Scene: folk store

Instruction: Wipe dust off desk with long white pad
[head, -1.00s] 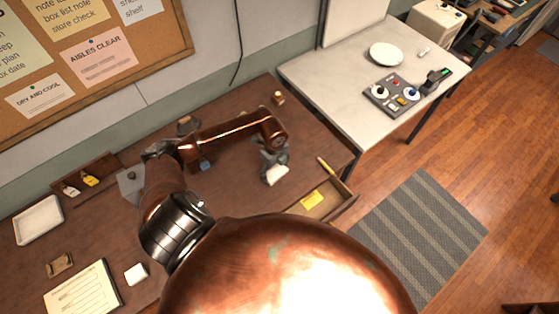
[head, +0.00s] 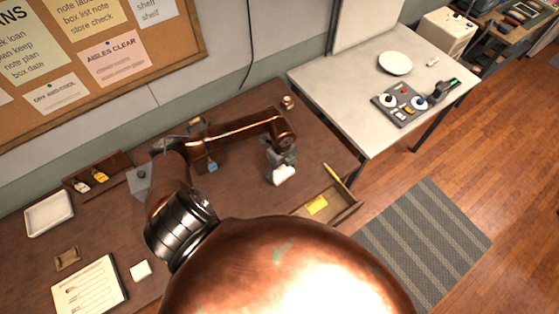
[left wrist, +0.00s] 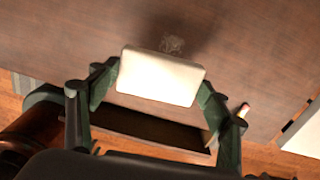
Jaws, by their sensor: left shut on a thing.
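My left gripper (head: 281,164) is shut on a white pad (head: 284,175) over the right part of the brown desk (head: 238,188). In the left wrist view the pad (left wrist: 161,77) is pale and rectangular, gripped at its two short ends by the green fingers (left wrist: 158,90). A small greyish dust patch (left wrist: 172,45) shows on the desk just beyond the pad's far edge. I cannot tell whether the pad touches the desk. My right gripper is not in view.
An open drawer (head: 345,210) with a yellow note (head: 317,205) juts from the desk front. A yellow pencil (head: 331,171) lies near the edge. A white tray (head: 48,214), a paper sheet (head: 90,287) and a small white block (head: 140,270) sit at left.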

